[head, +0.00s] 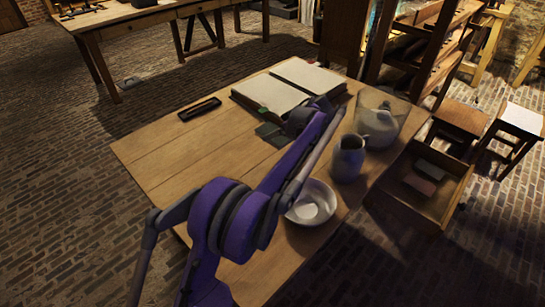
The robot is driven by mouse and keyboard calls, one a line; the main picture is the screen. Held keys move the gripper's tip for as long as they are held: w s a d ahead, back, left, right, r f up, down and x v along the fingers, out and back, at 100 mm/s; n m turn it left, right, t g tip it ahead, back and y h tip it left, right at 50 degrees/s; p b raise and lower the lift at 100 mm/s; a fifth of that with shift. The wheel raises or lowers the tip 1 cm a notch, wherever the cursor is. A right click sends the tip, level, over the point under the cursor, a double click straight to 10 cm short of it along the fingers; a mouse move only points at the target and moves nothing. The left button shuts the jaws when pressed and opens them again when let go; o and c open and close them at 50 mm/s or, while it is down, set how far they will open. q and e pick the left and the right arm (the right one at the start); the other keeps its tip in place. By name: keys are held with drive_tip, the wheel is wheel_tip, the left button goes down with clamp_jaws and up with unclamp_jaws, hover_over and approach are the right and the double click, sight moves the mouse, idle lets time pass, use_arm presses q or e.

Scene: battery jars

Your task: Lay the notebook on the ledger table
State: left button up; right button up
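A small dark green flat thing (270,134), which looks like the notebook, is at the near edge of the open ledger. It appears to lie flat on or just above the wooden ledger table (165,155). My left arm reaches over the table from the lower left. Its gripper (290,128) is at the right end of the green thing, touching or nearly touching it. The fingers are mostly hidden by the wrist, so I cannot see whether they grip. My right gripper is out of view.
The open ledger (273,95) lies behind the gripper. A dark narrow case (199,109) is left of it. A glass jar (379,118), a grey jug (347,158) and a white bowl (313,204) stand close right of my arm. The table's left part is clear.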

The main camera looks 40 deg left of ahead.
use_arm(q)
wheel_tip(320, 180, down, 9)
drive_tip(key=shift+d+r+b, duration=0.1)
drive_tip(key=shift+b, duration=0.8)
drive_tip(key=o, duration=1.1)
drive_tip(key=shift+o, duration=0.2)
drive_tip(key=shift+r, duration=0.1)
drive_tip(key=p+v, duration=0.2)
drive_tip(key=v, duration=1)
